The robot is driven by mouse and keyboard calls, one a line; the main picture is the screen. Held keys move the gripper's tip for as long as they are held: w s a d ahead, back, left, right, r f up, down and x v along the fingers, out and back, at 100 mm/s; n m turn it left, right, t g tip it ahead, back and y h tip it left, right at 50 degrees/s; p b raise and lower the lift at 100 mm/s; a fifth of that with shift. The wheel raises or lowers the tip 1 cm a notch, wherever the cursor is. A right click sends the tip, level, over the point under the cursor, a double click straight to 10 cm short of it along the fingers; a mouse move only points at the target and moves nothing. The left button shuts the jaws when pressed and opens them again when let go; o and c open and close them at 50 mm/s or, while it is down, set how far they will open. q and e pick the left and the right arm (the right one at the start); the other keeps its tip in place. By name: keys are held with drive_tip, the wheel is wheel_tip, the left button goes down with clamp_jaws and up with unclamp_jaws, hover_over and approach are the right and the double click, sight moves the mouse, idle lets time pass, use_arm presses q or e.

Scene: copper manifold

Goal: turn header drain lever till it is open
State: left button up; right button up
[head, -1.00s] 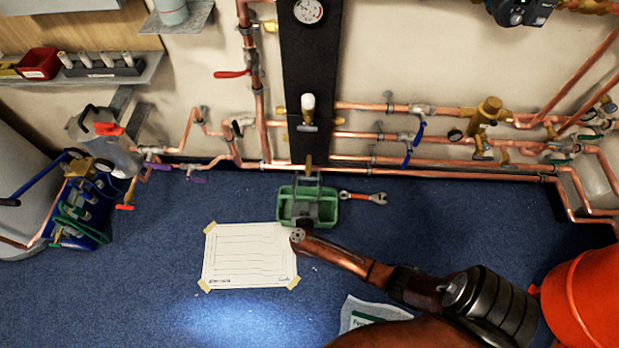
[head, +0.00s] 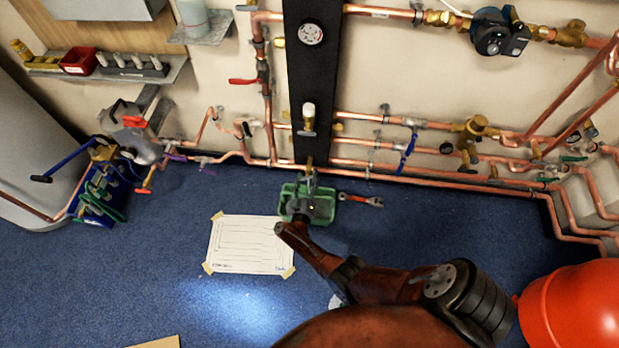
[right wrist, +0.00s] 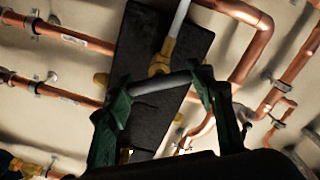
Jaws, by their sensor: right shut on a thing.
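The brass drain valve (head: 309,164) sits at the foot of the black board, above the floor. In the right wrist view the valve (right wrist: 163,58) is straight ahead, with a grey bar-shaped lever (right wrist: 160,84) in front of it. My right gripper (right wrist: 160,88) has its dark green fingers at the two ends of this bar and is shut on it. In the head view my right gripper (head: 309,186) is just below the valve; its own arm and body partly cover the contact. The lever's exact angle is hard to read. My left gripper is in neither current view.
Copper pipes (head: 440,175) run along the wall on both sides. A red-handled wrench (head: 360,199) and a taped paper sheet (head: 250,244) lie on the blue floor.

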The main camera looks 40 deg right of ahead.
drive_tip(key=shift+w+a+n, duration=0.1)
drive_tip(key=shift+a+n, duration=0.05)
drive_tip(key=shift+n, duration=0.85)
drive_tip(key=n, duration=0.2)
drive_tip(key=shift+n, duration=0.4)
drive_tip(key=n, duration=0.3)
use_arm(q)
drive_tip(key=shift+a+f, duration=0.1)
drive_tip(key=shift+f, duration=1.1)
use_arm(e)
drive_tip(key=shift+n, duration=1.6)
drive_tip(key=shift+w, duration=0.1)
drive_tip(key=o, duration=1.2)
drive_tip(key=shift+f, duration=0.1)
drive_tip(key=shift+c, duration=0.2)
use_arm(q)
drive_tip(key=shift+w+r, duration=0.1)
